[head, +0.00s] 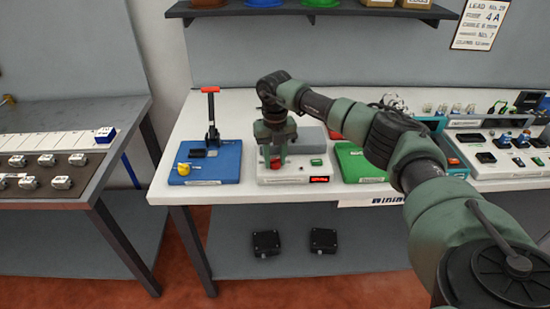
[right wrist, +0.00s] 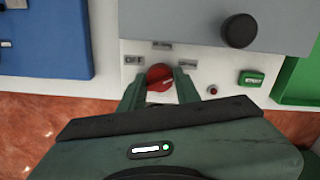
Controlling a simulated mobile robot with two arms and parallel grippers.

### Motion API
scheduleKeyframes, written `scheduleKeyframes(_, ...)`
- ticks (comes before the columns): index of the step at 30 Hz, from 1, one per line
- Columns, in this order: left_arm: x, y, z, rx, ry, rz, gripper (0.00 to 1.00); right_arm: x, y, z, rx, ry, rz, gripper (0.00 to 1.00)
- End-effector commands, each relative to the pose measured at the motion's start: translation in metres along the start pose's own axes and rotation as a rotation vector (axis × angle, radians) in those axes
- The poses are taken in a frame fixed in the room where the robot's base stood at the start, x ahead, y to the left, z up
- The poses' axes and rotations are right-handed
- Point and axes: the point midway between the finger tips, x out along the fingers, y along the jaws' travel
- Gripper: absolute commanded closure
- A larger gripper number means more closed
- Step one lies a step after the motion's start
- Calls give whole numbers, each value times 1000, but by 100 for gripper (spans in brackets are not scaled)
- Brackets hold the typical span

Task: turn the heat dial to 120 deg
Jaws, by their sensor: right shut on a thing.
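The heat dial is a red round knob (right wrist: 160,76) on the white front panel of the heating unit (right wrist: 215,72). It also shows low between my fingers in the head view (head: 275,163). My right gripper (right wrist: 158,84) reaches down over the unit, with one green finger on each side of the dial, shut on it. The dial's pointer and angle cannot be read. The unit (head: 262,179) has a lit red display (head: 319,179), too small to read, and a green button (head: 316,162). My left gripper is not in view.
A blue fixture (head: 228,163) with a red-handled lever and a yellow part stands left of the unit. A green board (head: 350,163) lies close on its right. A grey block with a black knob (right wrist: 238,31) rises behind the dial. The bench's front edge is near.

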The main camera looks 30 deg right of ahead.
Motion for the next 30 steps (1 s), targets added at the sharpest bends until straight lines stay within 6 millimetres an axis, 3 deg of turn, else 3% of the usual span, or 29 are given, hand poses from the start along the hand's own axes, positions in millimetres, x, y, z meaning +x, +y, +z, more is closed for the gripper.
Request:
scheduleKeyframes(5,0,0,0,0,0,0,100,-3,0,2,2,-8,2,100)
scheduleKeyframes(6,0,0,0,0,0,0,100,-3,0,2,2,-8,2,60)
scheduleKeyframes(8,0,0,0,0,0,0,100,-2,0,2,2,-7,2,47)
scheduleKeyframes(20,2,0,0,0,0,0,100,-7,0,1,0,-4,2,47)
scheduleKeyframes(30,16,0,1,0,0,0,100,-62,0,2,1,-7,2,47)
